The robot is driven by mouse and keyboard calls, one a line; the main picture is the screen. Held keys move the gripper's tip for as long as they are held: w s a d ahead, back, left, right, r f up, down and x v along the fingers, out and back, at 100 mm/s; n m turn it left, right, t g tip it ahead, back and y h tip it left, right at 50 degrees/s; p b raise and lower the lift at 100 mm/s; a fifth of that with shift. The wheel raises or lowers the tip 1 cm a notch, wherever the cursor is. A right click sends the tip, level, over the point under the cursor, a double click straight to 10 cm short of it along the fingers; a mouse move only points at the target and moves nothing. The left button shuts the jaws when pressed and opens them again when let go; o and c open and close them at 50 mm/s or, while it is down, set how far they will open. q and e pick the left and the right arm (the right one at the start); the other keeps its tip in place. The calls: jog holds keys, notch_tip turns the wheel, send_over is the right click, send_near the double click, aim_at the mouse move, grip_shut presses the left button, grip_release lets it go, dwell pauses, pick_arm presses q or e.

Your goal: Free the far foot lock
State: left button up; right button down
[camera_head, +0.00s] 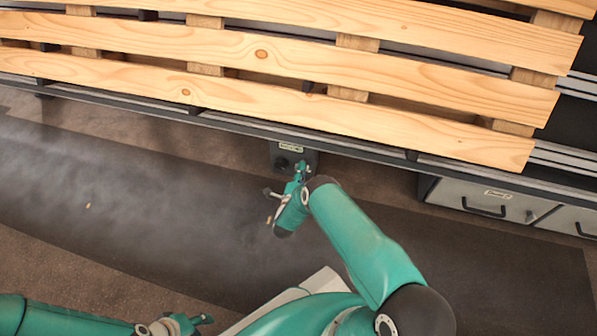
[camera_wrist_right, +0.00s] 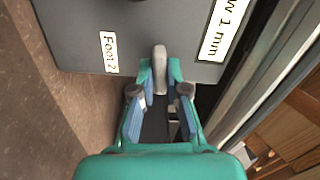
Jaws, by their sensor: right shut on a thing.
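A dark grey box (camera_head: 284,157) with a pale label hangs under the front rail. In the right wrist view the box (camera_wrist_right: 80,30) carries a label reading "Foot 2" and a larger, partly cut-off label ending in "1 mm". A light grey rounded lever (camera_wrist_right: 159,60) stands out at the edge of the box. My right gripper (camera_wrist_right: 160,82) is shut on this lever; in the head view the gripper (camera_head: 301,170) is at the box's lower right. My left gripper (camera_head: 204,320) is low at the bottom left, away from the box; its jaw opening is unclear.
A wooden slatted pallet (camera_head: 260,54) lies on the line above the box. Drawers with black handles (camera_head: 485,206) are under the rail at the right. A dark mat (camera_head: 150,190) with hazy patches covers the floor in front, with open room at the left.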

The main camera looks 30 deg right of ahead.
jog(key=shift+s+d+m, duration=0.15)
jog(key=shift+d+m, duration=0.2)
jog(key=shift+m, duration=0.65)
jog(key=c, duration=1.2)
grip_release()
jog(key=shift+a+f, duration=0.1)
jog(key=shift+a, duration=0.1)
jog(key=v, duration=1.2)
